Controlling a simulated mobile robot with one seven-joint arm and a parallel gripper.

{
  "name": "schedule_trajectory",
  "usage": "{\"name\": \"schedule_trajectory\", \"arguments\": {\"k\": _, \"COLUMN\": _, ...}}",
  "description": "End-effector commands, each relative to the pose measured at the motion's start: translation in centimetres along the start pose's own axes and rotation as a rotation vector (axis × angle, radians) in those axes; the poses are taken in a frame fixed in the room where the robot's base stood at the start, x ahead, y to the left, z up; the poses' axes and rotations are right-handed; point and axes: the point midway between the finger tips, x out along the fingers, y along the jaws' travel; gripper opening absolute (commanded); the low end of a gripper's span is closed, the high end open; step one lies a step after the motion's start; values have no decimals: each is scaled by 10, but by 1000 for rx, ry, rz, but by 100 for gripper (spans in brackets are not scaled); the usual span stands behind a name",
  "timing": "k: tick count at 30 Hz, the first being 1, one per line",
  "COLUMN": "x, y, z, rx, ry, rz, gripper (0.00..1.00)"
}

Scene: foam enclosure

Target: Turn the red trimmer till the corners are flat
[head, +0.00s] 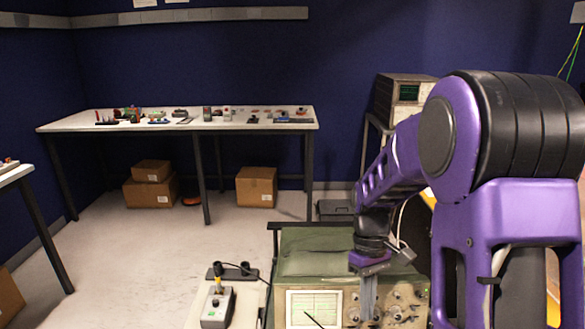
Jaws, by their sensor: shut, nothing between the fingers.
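An oscilloscope with a green cover (310,250) stands in front of me at the bottom of the head view. Its pale lit screen (302,297) shows a grid; the trace on it is too small to read. Knobs (402,292) are on its front panel right of the screen. My gripper (368,308) points down in front of the panel, between screen and knobs. It is shut and empty; I cannot tell if it touches the panel. A thin dark rod (315,320) crosses the screen's lower edge. I cannot make out a red trimmer.
A long table (270,125) with many small parts stands at the back. Cartons (256,186) lie under it. Open floor is at left.

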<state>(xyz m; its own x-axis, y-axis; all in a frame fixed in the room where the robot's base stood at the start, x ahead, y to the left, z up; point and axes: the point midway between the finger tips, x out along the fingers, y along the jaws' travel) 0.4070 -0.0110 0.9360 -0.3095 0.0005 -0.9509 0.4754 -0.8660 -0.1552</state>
Motion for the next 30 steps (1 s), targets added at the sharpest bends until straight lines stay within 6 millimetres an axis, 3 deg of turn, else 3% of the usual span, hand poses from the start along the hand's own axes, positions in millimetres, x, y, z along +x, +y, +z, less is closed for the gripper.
{"name": "schedule_trajectory", "arguments": {"k": 7, "x": 10, "y": -1, "z": -1, "rx": 0, "ry": 0, "rz": 0, "gripper": 0}}
{"name": "schedule_trajectory", "arguments": {"k": 21, "x": 63, "y": -1, "z": 0, "rx": 0, "ry": -1, "rz": 0, "gripper": 0}}
{"name": "schedule_trajectory", "arguments": {"k": 30, "x": 68, "y": -1, "z": 0, "rx": 0, "ry": 0, "rz": 1, "gripper": 0}}
